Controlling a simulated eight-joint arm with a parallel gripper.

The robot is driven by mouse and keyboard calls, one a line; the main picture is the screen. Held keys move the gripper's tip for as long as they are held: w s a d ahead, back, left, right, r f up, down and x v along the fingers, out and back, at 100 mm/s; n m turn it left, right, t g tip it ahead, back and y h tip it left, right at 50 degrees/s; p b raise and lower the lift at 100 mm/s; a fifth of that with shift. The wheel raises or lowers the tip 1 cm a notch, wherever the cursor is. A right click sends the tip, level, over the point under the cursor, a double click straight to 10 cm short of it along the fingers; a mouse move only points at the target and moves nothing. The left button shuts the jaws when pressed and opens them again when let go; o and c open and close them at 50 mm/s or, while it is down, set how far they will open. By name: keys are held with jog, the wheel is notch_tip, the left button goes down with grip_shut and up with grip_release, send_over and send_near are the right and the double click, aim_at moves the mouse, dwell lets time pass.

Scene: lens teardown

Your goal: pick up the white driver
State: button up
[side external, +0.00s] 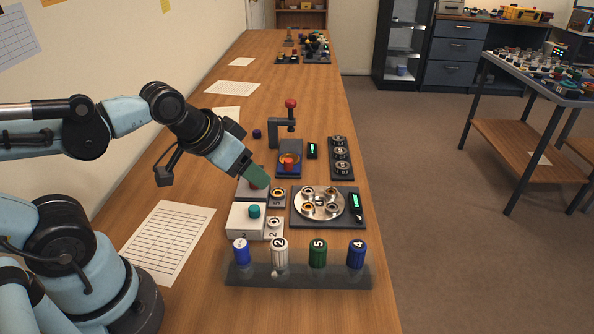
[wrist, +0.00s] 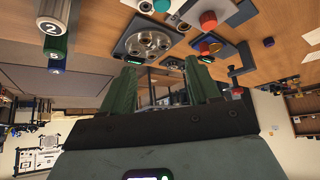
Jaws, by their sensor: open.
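The white driver (side external: 279,252), marked 2, stands upright in a dark see-through rack (side external: 330,277) at the near end of the bench. Its lower part is seen only dimly through the rack. In the wrist view the white driver (wrist: 52,29) is at the upper left, end-on. My gripper (side external: 262,181) is above the bench, behind and slightly left of the driver, well apart from it. The wrist view shows my gripper's two green fingers (wrist: 162,68) spread apart with nothing between them.
A blue driver (side external: 241,252), a green driver (side external: 318,252) and another blue driver (side external: 357,253) share the rack. A round metal plate (side external: 322,203), a white box with a teal button (side external: 245,222) and a post with a red knob (side external: 291,115) stand behind. A paper sheet (side external: 167,240) lies left.

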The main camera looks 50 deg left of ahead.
jog(key=d+r+m+g, duration=0.1)
jog(key=d+m+g, duration=0.3)
jog(key=m, duration=0.6)
jog(key=m+g, duration=0.3)
jog(key=m, duration=1.1)
send_near(278, 241)
jog(key=shift+f, duration=5.55)
jog(key=c, duration=1)
jog(key=shift+r, duration=0.15)
jog(key=shift+c, duration=0.2)
